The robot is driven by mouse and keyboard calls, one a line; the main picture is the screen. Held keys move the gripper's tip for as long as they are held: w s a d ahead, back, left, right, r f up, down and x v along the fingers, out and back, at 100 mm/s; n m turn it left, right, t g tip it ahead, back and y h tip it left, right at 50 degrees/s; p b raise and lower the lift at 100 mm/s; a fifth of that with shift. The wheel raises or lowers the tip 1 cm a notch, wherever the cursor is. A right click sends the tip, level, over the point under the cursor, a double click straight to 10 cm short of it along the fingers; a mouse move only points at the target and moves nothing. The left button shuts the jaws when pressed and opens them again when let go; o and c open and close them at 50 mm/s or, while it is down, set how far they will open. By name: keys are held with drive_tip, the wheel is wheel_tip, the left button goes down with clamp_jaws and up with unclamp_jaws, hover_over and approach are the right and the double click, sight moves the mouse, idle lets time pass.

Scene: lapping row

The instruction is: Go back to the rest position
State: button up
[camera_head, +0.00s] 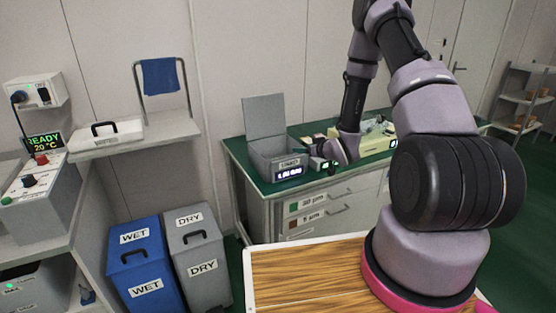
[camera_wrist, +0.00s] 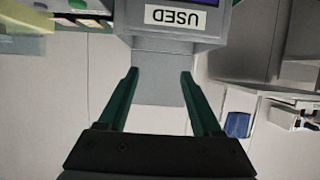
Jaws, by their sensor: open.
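My gripper shows in the wrist view (camera_wrist: 160,92) with its two dark green fingers spread wide and nothing between them. In the head view my gripper (camera_head: 330,160) is small and partly hidden at the end of my arm, above the green bench top, just right of a grey box with an upright lid (camera_head: 268,160). In the wrist view, which looks upside down, the box's USED label (camera_wrist: 175,17) is beyond the fingertips. I cannot tell whether the gripper touches the box.
The green-topped bench (camera_head: 238,152) carries a pale green tray (camera_head: 376,144) right of my gripper. A blue WET bin (camera_head: 143,262) and a grey DRY bin (camera_head: 199,252) stand at left. A wooden-topped surface (camera_head: 300,277) is in front. Shelves (camera_head: 525,100) stand at far right.

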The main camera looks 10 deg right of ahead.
drive_tip(key=s+d+r+m+g+h, duration=0.1)
drive_tip(key=s+d+r+m+h, duration=0.15)
drive_tip(key=r, duration=1.05)
drive_tip(key=s+d+r+m+g+h, duration=0.1)
drive_tip(key=s+d+r+m+h, duration=0.15)
drive_tip(key=r, duration=0.95)
drive_tip(key=s+a+r+m+g+y, duration=0.1)
drive_tip(key=s+r, duration=0.3)
drive_tip(key=s, duration=0.6)
drive_tip(key=s+a+r+m+g+y, duration=0.1)
drive_tip(key=s+r, duration=0.4)
drive_tip(key=s, duration=0.5)
drive_tip(key=s+a+r+m+g, duration=0.1)
drive_tip(key=s+a+r, duration=0.2)
drive_tip(key=s, duration=0.7)
drive_tip(key=shift+s+a+r+g+y, duration=0.15)
drive_tip(key=shift+s+r+g+y, duration=0.2)
drive_tip(key=shift+r, duration=0.55)
